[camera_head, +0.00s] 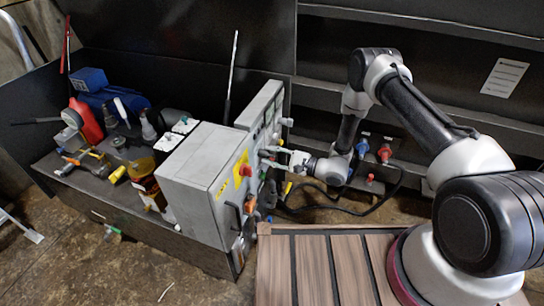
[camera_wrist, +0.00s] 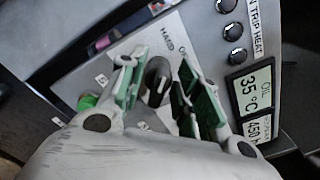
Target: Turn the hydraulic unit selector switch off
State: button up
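A black selector knob (camera_wrist: 158,78) sits on a light grey panel in the wrist view, with a "HAND" label beside it and another label partly hidden. My gripper (camera_wrist: 160,88) is open, with one green-padded finger on each side of the knob. A gap shows between the left finger and the knob; the right finger is closer, and I cannot tell if it touches. In the head view my gripper (camera_head: 272,157) reaches the front of the grey control box (camera_head: 262,108) from the right. The knob cannot be made out there.
An oil display (camera_wrist: 254,90) and several black buttons (camera_wrist: 233,32) lie right of the knob; a green button (camera_wrist: 88,101) lies left. A larger grey cabinet (camera_head: 195,178) with an orange-red knob (camera_head: 245,170) stands in front. Black cables (camera_head: 345,209) hang below my gripper.

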jog(key=c, duration=0.7)
jog(key=shift+o, duration=0.2)
jog(key=shift+m, duration=0.3)
jog(key=m, duration=0.3)
jog(key=shift+m, duration=0.3)
jog(key=shift+w+m, duration=0.15)
jog(key=shift+m, duration=2.05)
jog(key=o, duration=0.7)
jog(key=shift+c, duration=0.2)
jog(key=shift+d+r, duration=0.1)
